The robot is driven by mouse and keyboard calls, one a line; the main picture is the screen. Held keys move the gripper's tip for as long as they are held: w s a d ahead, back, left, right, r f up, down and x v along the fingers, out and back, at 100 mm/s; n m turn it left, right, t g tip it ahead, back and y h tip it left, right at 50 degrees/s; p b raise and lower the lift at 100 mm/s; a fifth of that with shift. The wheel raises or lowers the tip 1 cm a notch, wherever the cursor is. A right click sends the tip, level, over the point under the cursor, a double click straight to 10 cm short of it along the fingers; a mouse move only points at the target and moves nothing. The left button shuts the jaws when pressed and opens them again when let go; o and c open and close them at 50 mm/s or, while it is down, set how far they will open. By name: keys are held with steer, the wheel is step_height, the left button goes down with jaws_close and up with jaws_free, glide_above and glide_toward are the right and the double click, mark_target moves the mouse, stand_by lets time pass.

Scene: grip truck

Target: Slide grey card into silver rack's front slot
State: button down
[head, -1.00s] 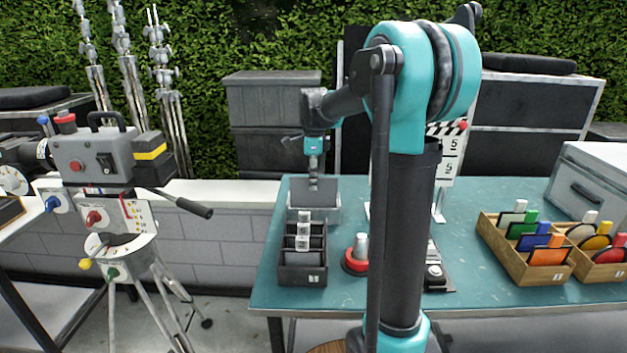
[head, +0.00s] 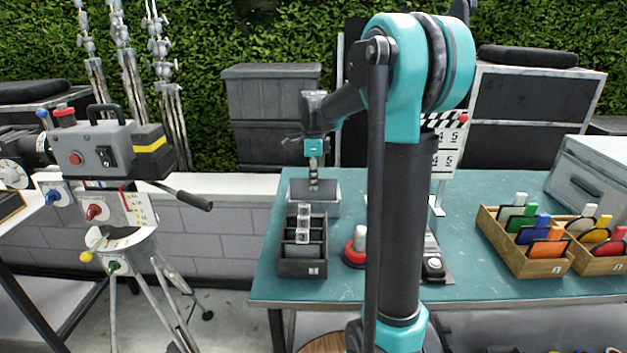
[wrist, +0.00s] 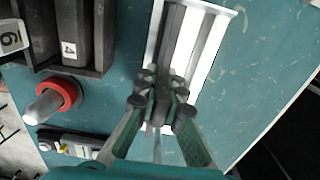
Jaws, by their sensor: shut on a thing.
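The silver rack (head: 326,209) stands at the back left of the teal table, behind the black rack. The grey card (head: 326,189) is upright at the silver rack, its upper part showing above the rack's front wall. My gripper (head: 313,176) is shut on the card's top from above.
A black rack (head: 302,270) with tagged dark cards stands just in front of the silver rack. A red-ringed knob (head: 357,248) is to its right. Wooden boxes of coloured cards (head: 530,262) stand at the right. My arm hides part of the table's middle.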

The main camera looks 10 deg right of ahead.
steer(key=shift+f, duration=0.25)
steer(key=shift+f, duration=0.35)
steer(key=shift+f, duration=0.3)
steer(key=c, duration=1.6)
jaws_free()
step_height(320, 180, up, 12)
